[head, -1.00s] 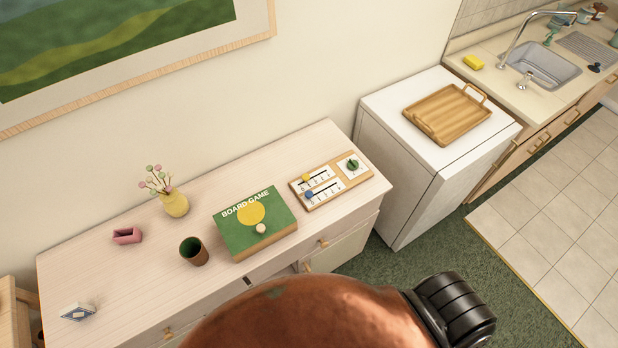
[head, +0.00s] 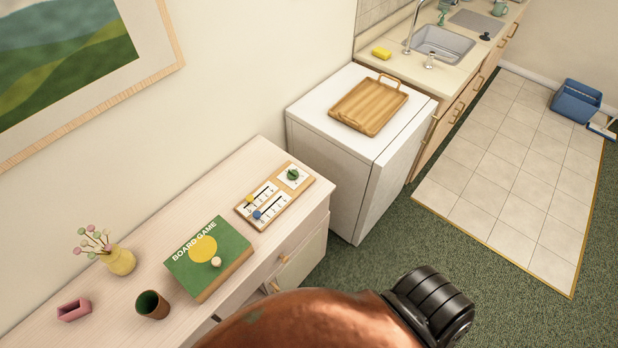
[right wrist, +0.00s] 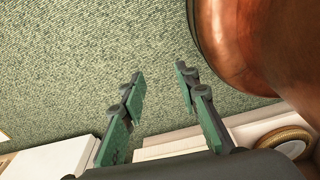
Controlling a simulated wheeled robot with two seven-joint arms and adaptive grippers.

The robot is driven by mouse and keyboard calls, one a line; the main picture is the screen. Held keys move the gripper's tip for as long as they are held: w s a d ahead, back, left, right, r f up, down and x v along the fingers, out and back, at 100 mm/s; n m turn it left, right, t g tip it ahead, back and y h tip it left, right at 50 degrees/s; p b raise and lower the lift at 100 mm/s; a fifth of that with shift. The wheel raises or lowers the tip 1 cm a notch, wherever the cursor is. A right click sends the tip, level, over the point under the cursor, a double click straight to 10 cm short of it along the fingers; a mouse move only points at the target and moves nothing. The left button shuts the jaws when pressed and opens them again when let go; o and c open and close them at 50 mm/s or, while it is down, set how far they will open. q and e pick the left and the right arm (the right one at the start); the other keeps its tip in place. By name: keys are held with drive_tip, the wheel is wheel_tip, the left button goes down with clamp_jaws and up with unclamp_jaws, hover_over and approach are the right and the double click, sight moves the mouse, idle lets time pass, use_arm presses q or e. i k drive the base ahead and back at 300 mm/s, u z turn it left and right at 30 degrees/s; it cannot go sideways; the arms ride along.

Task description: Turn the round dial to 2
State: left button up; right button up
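The round dial (head: 293,175) is a small green knob on a white plate at the far right end of a wooden board (head: 287,207). The board also carries two sliders, one with a yellow knob (head: 250,199) and one with a blue knob (head: 257,214). It lies on the right end of the pale wooden dresser (head: 262,152). The dial's marks are too small to read. My right gripper (right wrist: 158,78) shows in the right wrist view with its fingers apart and nothing between them, over green carpet, away from the board. My left gripper is not in view.
A green board game box (head: 186,265) lies beside the board on the dresser. A yellow vase (head: 119,261), a brown cup (head: 152,305) and a pink holder (head: 74,310) stand farther left. A white cabinet (head: 330,195) with a wooden tray (head: 368,106) stands right. Carpet (head: 390,260) is clear in front.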

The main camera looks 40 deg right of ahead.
sight(292, 174)
drive_tip(key=u, duration=1.5)
drive_tip(key=k, duration=0.75)
drive_tip(key=z, duration=1.2)
